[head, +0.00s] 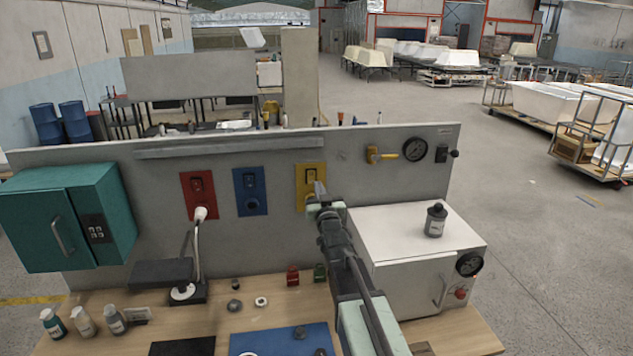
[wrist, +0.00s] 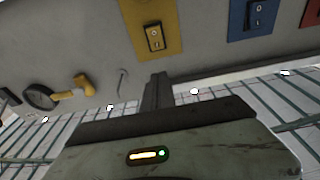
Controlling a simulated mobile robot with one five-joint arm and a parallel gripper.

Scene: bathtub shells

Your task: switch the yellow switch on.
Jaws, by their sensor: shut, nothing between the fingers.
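The yellow switch (head: 311,181) is a yellow plate with a dark rocker on the grey upright panel, right of the blue switch. In the wrist view the yellow switch (wrist: 154,36) is at the top centre, its black rocker fully visible. My gripper (head: 320,190) is shut and empty, its tip in front of the plate's lower right part in the head view. In the wrist view my gripper (wrist: 157,80) points toward the panel, on the side of the plate's edge, with the rocker beyond the tips. I cannot tell whether the tips touch the plate.
A red switch (head: 199,194) and a blue switch (head: 250,191) are on the panel to the left. A lamp (head: 200,214) stands before the red one. A yellow valve (head: 382,155) and gauge (head: 415,149) are to the right, above a white box (head: 400,235) carrying a dark bottle (head: 436,220).

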